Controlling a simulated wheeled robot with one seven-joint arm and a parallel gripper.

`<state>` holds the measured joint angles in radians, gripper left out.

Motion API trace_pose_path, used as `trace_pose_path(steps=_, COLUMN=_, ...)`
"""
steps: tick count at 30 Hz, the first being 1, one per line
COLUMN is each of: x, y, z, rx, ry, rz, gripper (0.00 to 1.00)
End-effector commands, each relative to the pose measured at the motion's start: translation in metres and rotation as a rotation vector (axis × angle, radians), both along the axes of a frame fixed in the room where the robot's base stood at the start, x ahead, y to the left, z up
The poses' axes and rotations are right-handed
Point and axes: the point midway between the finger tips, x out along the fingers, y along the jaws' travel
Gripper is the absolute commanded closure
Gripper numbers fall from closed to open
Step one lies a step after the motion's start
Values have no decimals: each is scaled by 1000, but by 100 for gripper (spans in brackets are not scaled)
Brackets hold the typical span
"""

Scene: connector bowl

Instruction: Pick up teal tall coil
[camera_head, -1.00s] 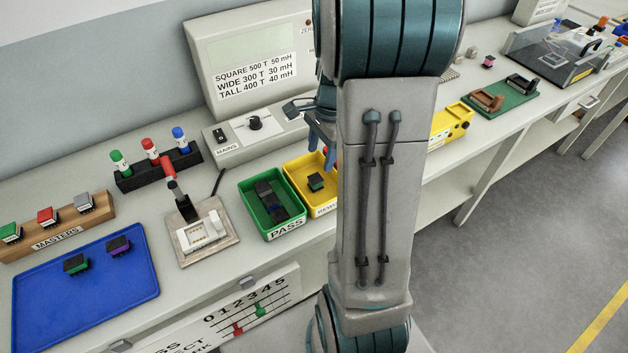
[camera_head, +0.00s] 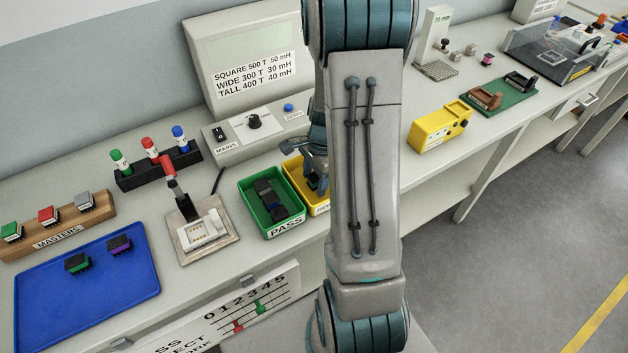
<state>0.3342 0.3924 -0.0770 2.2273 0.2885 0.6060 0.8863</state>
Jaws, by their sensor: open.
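My gripper (camera_head: 316,176) is open and points down into the yellow bin (camera_head: 293,169), partly hidden behind my own arm. A small dark coil with a greenish-teal top lay in this bin a moment ago; now the gripper covers most of it, and I cannot tell whether the fingers stand around it or above it. A dark coil with a green top (camera_head: 77,263) and one with a purple top (camera_head: 119,244) sit on the blue tray (camera_head: 90,305).
The green PASS bin (camera_head: 287,228) with dark coils stands left of the yellow bin. A test fixture with a red-handled lever (camera_head: 176,185) is further left. The meter box (camera_head: 254,124) stands behind. A yellow box (camera_head: 440,127) is on the right.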

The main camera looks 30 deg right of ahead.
Motion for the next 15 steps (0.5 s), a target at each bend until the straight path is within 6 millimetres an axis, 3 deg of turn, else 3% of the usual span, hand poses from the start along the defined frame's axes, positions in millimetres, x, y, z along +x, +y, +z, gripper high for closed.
trace_pose_path(steps=2, x=0, y=0, z=0, rx=0, ry=0, rz=0, gripper=45)
trace_pose_path(steps=7, x=0, y=0, z=0, rx=0, ry=0, rz=0, gripper=93)
trace_pose_path(steps=15, x=0, y=0, z=1, rx=0, ry=0, rz=0, gripper=94)
